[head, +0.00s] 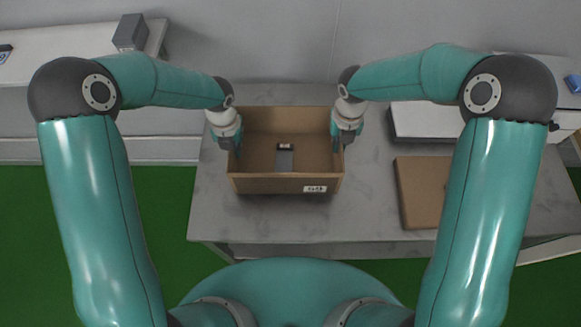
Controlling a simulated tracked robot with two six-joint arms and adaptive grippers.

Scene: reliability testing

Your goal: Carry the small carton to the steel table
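The small carton (262,184) is an open-topped brown cardboard box with a white label on its front. It is upright at the left part of a grey table (260,225); I cannot tell if it rests on it or hangs just above. Inside lies a small dark grey item with a light end (285,158). My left gripper (236,148) is at the carton's left wall and my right gripper (338,146) at its right wall, both pointing down. The fingers look close against the walls, but whether they are shut on them is unclear.
A flat brown cardboard piece (415,192) lies right of the carton, partly behind my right arm. A light-coloured box (415,121) stands behind it. A white bench (60,55) with a grey box (129,32) is at back left. The floor is green.

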